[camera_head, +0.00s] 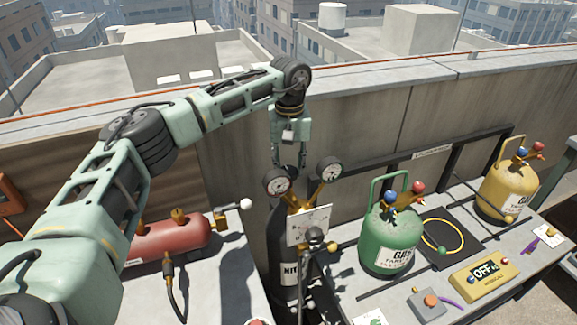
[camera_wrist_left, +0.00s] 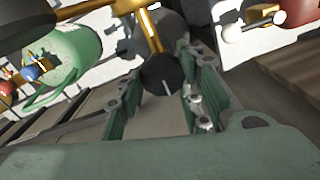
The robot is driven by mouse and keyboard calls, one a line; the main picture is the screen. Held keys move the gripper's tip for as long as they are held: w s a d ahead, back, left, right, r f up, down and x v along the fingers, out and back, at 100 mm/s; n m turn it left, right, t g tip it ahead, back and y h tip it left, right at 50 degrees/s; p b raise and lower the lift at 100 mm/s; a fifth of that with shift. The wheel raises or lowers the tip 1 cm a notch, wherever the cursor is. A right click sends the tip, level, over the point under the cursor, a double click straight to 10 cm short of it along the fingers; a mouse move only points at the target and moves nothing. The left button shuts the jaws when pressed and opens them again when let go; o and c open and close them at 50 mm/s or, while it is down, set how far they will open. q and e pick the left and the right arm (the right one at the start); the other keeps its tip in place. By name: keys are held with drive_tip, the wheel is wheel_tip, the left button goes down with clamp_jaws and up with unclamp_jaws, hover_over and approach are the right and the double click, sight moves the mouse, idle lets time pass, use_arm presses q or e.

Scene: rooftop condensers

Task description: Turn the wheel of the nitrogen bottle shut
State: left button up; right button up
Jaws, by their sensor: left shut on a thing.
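The nitrogen bottle (camera_head: 275,245) is a dark cylinder standing upright, with a partly visible "NIT" label. Two round gauges (camera_head: 277,182) on brass fittings and a white tag (camera_head: 309,226) are at its top. My left gripper (camera_head: 290,163) reaches down from above, behind the gauges. In the left wrist view, the black wheel (camera_wrist_left: 162,75) with a white line sits between the two fingers of my left gripper (camera_wrist_left: 158,72), which is shut on it. In the head view I cannot make out the wheel clearly. My right gripper is not in view.
A green gas bottle (camera_head: 390,240) and a yellow one (camera_head: 505,192) stand on the bench to the right. A red cylinder (camera_head: 165,240) lies on the left bench. A yellow device reading OFF (camera_head: 483,274) is at the front right. The parapet wall (camera_head: 420,95) runs behind.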

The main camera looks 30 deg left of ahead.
sight(292, 170)
use_arm(q)
drive_tip(key=shift+w+d+r, duration=0.15)
drive_tip(key=o, duration=0.8)
drive_tip(key=shift+o, duration=1.4)
drive_tip(key=shift+d, duration=0.1)
drive_tip(key=shift+r, duration=0.15)
wheel_tip(292, 170, up, 12)
drive_tip(key=shift+f, duration=0.25)
